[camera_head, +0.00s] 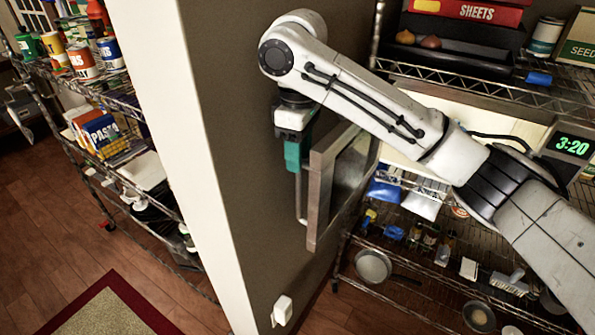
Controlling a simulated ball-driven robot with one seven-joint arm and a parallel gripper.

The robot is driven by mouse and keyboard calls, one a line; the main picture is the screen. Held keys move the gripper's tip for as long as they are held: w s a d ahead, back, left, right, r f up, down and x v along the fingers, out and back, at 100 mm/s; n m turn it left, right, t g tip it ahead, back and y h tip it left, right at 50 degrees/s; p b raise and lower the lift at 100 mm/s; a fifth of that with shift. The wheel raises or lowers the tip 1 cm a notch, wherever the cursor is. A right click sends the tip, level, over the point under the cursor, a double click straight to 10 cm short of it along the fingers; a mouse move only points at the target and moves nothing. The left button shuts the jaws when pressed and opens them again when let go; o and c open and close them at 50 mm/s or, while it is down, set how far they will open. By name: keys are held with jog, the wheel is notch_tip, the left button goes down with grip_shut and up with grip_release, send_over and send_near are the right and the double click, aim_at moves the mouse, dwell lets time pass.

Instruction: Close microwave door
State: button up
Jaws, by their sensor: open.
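The microwave stands on the wire rack at the right. Its green 3:20 display (570,145) shows at the far right, and my arm hides much of its front. Its door (345,185) stands wide open, swung out to the left near the grey-brown wall, with a metal frame, a dark window and a long handle on its left side. My gripper (293,168) is teal, points down and is open. It is at the upper part of the door by the handle, on the wall side. I cannot tell whether it touches the door or handle.
The wall (225,110) rises close on the left of the gripper and door. A lower shelf holds a pan (373,266), brushes and bags. The upper shelf holds a red box (465,12) and cans. A stocked rack (110,130) stands at far left, beyond the wall.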

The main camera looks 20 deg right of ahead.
jog(key=shift+d+f, duration=0.1)
jog(key=shift+f, duration=2.55)
jog(key=shift+c, duration=0.3)
grip_shut()
